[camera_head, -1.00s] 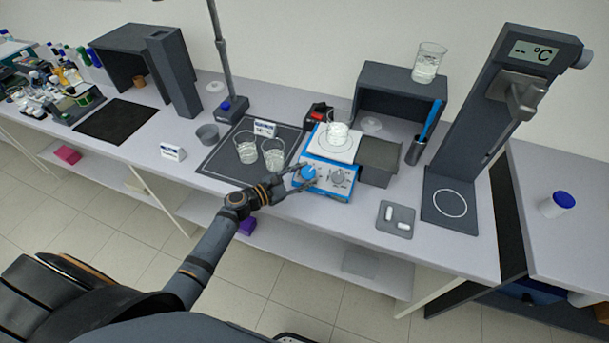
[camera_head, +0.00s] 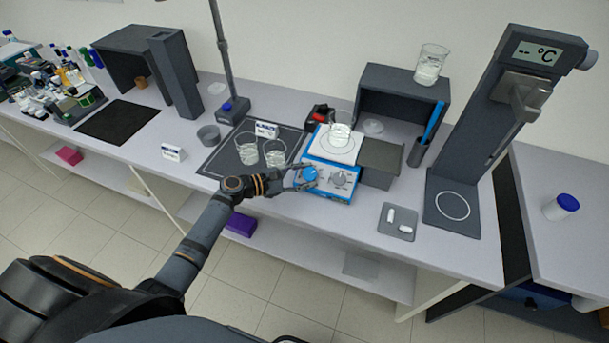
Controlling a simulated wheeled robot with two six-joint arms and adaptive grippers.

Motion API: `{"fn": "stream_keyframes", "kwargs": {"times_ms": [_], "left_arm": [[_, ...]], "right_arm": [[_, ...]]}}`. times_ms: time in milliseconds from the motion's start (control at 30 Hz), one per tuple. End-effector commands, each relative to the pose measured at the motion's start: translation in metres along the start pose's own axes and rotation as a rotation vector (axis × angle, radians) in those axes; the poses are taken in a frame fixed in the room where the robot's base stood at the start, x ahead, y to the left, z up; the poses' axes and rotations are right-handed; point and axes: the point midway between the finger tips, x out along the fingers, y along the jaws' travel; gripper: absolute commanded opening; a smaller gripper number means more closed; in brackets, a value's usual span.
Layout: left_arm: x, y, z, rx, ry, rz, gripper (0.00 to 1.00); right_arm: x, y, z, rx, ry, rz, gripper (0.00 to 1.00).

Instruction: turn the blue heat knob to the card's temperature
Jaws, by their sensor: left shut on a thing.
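The hotplate stirrer (camera_head: 323,190) is a blue box with a white top, and a beaker (camera_head: 340,134) stands on it. The blue heat knob (camera_head: 309,174) is on its front face at the left. A grey knob (camera_head: 338,179) is to its right. My left gripper (camera_head: 306,177) reaches in from the left with its fingers around the blue knob, shut on it. A white card (camera_head: 267,129) stands behind the two beakers on the dark mat; its print is too small to read. My right gripper is out of view.
Two beakers (camera_head: 247,153) (camera_head: 274,157) stand on the dark mat (camera_head: 222,163) left of the hotplate. Another small card (camera_head: 173,153) stands farther left. A grey tray (camera_head: 397,223) with white pieces lies right of the hotplate, near a tall stand with a display (camera_head: 537,53).

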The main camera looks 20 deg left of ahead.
Motion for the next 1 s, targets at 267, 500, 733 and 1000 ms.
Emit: {"fn": "stream_keyframes", "kwargs": {"times_ms": [267, 500, 733, 1000], "left_arm": [[0.0, 0.0, 0.0, 0.0, -0.001, 0.001, 0.65], [-0.002, 0.0, 0.0, 0.0, 0.0, 0.001, 0.65], [-0.042, -0.001, -0.002, 0.002, 0.007, -0.003, 0.65], [-0.103, -0.001, -0.002, 0.002, 0.005, -0.004, 0.65]], "right_arm": [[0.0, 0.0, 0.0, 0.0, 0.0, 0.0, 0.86], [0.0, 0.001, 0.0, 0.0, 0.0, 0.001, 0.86], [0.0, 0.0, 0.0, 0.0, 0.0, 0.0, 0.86], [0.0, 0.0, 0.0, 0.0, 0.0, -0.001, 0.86]]}}
